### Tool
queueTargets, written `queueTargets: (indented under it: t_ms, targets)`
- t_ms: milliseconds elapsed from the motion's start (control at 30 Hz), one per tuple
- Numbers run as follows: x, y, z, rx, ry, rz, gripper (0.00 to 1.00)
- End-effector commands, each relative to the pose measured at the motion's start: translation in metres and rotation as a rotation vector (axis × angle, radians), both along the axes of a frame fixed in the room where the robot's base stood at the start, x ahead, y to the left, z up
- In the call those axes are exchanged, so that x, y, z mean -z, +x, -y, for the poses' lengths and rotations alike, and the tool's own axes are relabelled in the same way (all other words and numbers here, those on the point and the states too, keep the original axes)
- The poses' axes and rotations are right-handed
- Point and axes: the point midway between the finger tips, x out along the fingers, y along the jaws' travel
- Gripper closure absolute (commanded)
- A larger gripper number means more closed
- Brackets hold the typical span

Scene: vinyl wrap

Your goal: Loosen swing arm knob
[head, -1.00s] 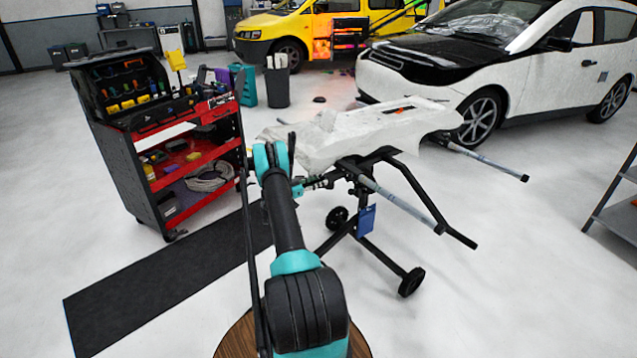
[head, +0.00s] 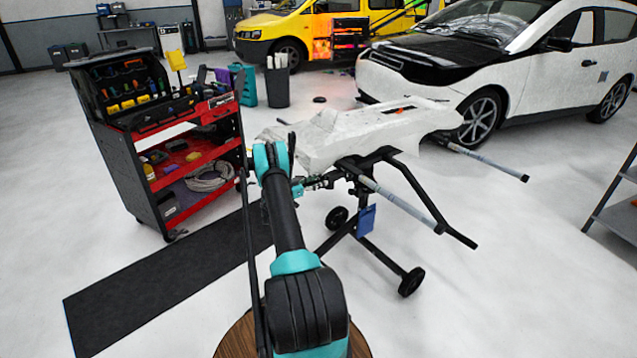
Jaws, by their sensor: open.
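A black wheeled work stand (head: 342,238) stands in the middle with a white bumper-like panel (head: 365,133) lying on top. Its swing arms reach out, with a long grey-sleeved arm (head: 405,207) toward the front right and another (head: 487,161) at the right. My gripper (head: 328,181) is small in the picture, close to the left side of the stand's top, just below the panel's edge. It is open. I cannot tell whether it touches the stand. The swing arm knob cannot be made out; it is too small or hidden by the gripper and stand parts.
A red and black tool cart (head: 193,160) stands at the left, beside a black floor mat (head: 150,285). A white car (head: 520,70) and a yellow van (head: 275,27) stand behind. A metal shelf (head: 617,215) is at the right edge. Floor right of the stand is clear.

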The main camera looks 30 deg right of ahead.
Motion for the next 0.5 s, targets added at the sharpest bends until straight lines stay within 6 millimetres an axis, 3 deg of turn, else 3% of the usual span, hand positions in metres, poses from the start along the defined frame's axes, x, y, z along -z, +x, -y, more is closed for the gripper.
queueTargets:
  t_ms: [67,500]
  targets:
    - [0.0,0.001,0.0,0.001,0.002,0.063,0.51]
    - [0.0,0.005,-0.081,-0.002,0.002,0.067,0.51]
